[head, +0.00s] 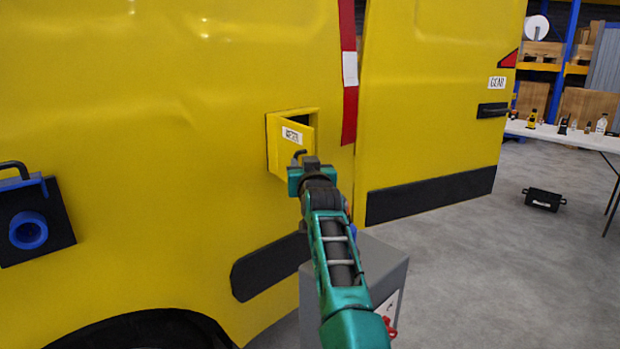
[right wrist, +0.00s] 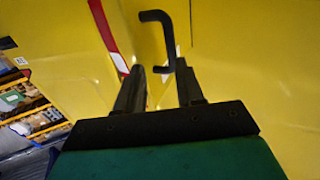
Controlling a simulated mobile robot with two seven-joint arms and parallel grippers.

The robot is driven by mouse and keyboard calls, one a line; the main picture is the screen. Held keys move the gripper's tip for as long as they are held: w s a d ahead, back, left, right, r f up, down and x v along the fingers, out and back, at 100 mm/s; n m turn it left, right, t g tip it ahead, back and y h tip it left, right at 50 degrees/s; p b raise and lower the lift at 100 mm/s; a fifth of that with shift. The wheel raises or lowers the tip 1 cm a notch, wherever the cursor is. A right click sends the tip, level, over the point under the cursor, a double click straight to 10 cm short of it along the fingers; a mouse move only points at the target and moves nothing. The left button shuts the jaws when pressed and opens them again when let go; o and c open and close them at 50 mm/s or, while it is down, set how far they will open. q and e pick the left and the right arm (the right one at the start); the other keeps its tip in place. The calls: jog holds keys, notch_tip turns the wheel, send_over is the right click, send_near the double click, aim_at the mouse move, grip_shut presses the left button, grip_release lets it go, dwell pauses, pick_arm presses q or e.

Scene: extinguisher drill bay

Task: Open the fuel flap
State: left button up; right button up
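The fuel flap (head: 289,140) is a small yellow panel with a white label on the side of the yellow van. It stands ajar, swung out from its left edge, with a dark gap behind it at the upper right. Its black bent handle (right wrist: 168,42) shows in the right wrist view. My right gripper (head: 304,165) is at the flap's lower right, close to the handle. In the right wrist view, the fingers (right wrist: 160,85) are apart, with the handle's lower end between or just beyond the tips; contact is unclear. My left gripper is out of view.
A grey box (head: 381,262) stands on the floor below the flap. A black plate with a blue ring (head: 28,231) is on the van at left. The van's door panel labelled GEAR (head: 440,100) is to the right. A white table (head: 560,134) stands far right; the floor between is mostly clear.

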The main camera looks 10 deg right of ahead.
jog(key=s, duration=0.8)
jog(key=shift+s+a+f+p, duration=0.2)
jog(key=shift+a+p, duration=0.1)
jog(key=shift+a, duration=0.1)
